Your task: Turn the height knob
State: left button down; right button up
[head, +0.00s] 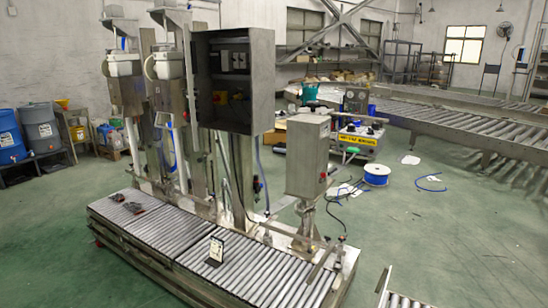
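A twin-lance filling machine stands over a roller bed (185,245) in the head view. Its two upright heads, a left one (124,64) and a right one (167,66), hang side by side on metal columns. An open dark control cabinet (254,80) is mounted to their right. A steel box (307,155) stands on a post at the bed's right end. I cannot tell which part is the height knob; any knob is too small or hidden at this distance. Neither of my grippers is in view.
Small dark items (134,207) and an upright card (216,250) rest on the rollers. Blue and grey barrels (41,127) stand at left. A blue reel (376,174) and loose hoses lie behind right. Another roller conveyor (460,125) runs behind. The green floor (455,225) at right is largely open.

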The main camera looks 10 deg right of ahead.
aim_at(313, 105)
jog(key=i+j, duration=0.15)
jog(key=i, duration=0.25)
jog(key=i+j+z, duration=0.1)
jog(key=i, duration=0.35)
jog(key=i+j, duration=0.2)
jog(key=i, duration=0.2)
